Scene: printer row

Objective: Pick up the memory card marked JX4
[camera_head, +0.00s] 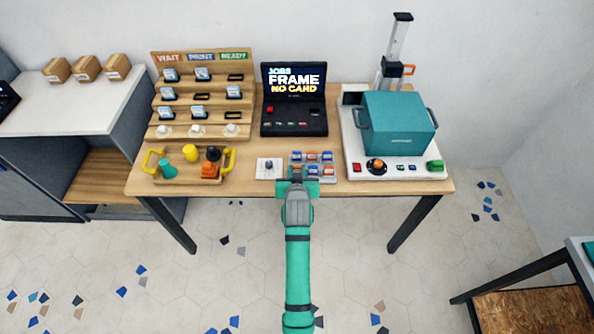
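Several small blue and orange-red cards (312,156) lie in rows at the front edge of the wooden table, right of centre. Their markings are too small to read, so I cannot tell which one is JX4. My gripper (297,180) is over the table's front edge, at the near left side of these cards, and hides part of that area. I cannot tell whether its fingers are open or touch a card. More blue-and-white cards (203,74) stand in a stepped wooden rack (246,70) labelled WAIT, PRINT and READY; their marks are unreadable too.
A black console (293,118) shows "JOBS FRAME NO CARD". A teal printer (398,125) stands on a white base at right. A white pad with a small knob (268,166) is left of the cards. A wooden tray (190,179) with yellow handles holds coloured pieces at front left.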

